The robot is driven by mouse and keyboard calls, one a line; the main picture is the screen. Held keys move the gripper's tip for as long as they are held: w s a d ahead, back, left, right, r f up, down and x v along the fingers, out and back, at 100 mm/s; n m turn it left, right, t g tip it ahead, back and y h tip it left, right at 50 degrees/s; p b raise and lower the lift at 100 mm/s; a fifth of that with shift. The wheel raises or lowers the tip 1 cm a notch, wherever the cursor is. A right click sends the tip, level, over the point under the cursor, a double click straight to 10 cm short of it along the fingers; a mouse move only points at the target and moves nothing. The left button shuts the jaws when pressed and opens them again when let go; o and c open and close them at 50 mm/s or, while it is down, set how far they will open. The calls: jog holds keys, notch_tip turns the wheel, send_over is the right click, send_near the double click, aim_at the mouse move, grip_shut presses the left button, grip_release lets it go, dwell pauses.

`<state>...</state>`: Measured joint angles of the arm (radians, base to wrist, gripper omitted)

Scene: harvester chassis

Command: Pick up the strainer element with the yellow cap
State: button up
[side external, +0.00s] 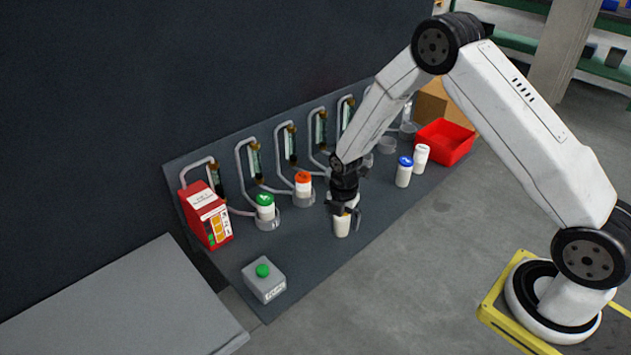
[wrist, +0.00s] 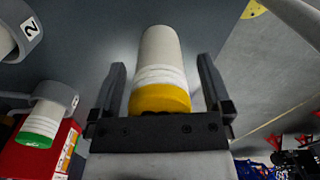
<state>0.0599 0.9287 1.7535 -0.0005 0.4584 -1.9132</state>
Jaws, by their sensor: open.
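The strainer element with the yellow cap (wrist: 160,75) stands upright on the dark board, its yellow cap nearest the wrist camera. In the side view its white body (side external: 342,225) shows below my gripper, and its cap is mostly hidden by the fingers. My gripper (side external: 344,207) points down over it. In the wrist view my gripper (wrist: 160,100) is open, with one finger on each side of the cap and a visible gap on both sides.
Elements with green (side external: 265,205), orange (side external: 302,184) and blue (side external: 404,170) caps stand nearby, along with a white one (side external: 421,157). A red box (side external: 207,215), a green-button box (side external: 264,279) and a red bin (side external: 444,141) are around. Board space in front is clear.

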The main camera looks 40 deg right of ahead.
jog(key=shift+f, duration=0.15)
dwell(0.3)
grip_shut()
jog(key=shift+r, duration=0.9)
jog(key=s+r, duration=1.1)
jog(key=s, duration=0.3)
jog(key=shift+a, duration=0.35)
